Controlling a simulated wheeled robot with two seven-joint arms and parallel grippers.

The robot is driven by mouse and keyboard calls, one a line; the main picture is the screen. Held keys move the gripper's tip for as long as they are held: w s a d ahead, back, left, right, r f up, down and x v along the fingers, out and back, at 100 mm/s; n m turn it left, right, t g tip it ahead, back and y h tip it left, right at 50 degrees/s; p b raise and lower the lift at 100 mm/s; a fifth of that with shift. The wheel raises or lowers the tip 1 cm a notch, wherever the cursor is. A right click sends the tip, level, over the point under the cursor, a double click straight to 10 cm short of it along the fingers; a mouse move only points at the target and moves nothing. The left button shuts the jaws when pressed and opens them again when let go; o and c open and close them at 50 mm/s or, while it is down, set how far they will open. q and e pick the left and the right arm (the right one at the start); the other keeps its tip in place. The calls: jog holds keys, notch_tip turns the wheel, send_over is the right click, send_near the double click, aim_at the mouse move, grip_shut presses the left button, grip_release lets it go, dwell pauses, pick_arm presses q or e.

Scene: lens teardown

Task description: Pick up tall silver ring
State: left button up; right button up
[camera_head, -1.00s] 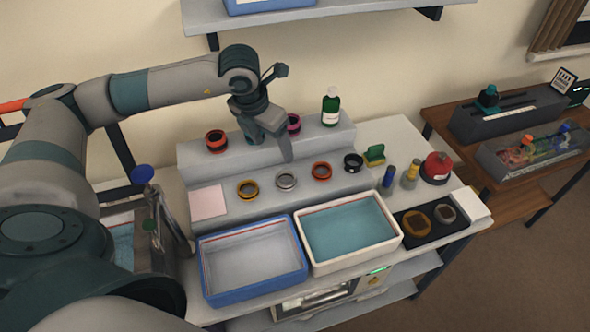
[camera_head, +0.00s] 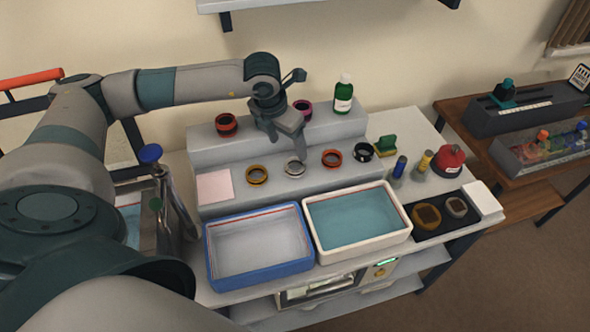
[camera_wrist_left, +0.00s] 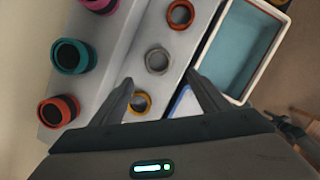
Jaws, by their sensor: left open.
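The silver ring (camera_head: 295,174) stands on the lower step of the grey stepped stand, between a gold ring (camera_head: 257,175) and an orange-red ring (camera_head: 332,158). It also shows in the left wrist view (camera_wrist_left: 148,61), just beyond the open fingertips and between their lines. My left gripper (camera_head: 287,149) is open and empty, just above and behind the silver ring in the head view, hiding part of its far rim. The fingers also show in the left wrist view (camera_wrist_left: 160,79), apart from the ring.
The upper step holds a red-and-black ring (camera_head: 227,125), a magenta ring (camera_head: 302,107) and a green bottle (camera_head: 343,94). A teal ring (camera_wrist_left: 72,56) shows in the wrist view. A blue-rimmed tray (camera_head: 260,279) and a white-rimmed tray (camera_head: 365,246) stand in front.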

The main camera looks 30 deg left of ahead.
pick_arm(q)
jog(key=b+x, duration=0.1)
jog(key=x, duration=0.4)
jog(key=shift+f, duration=0.15)
jog(key=shift+w+a+b+x, duration=0.1)
jog(key=shift+b+x, duration=0.3)
jog(key=shift+x, duration=0.95)
jog(key=shift+w+a+b+x, duration=0.15)
jog(key=shift+b+x, duration=0.25)
jog(key=shift+x, duration=0.9)
jog(key=c, duration=1.1)
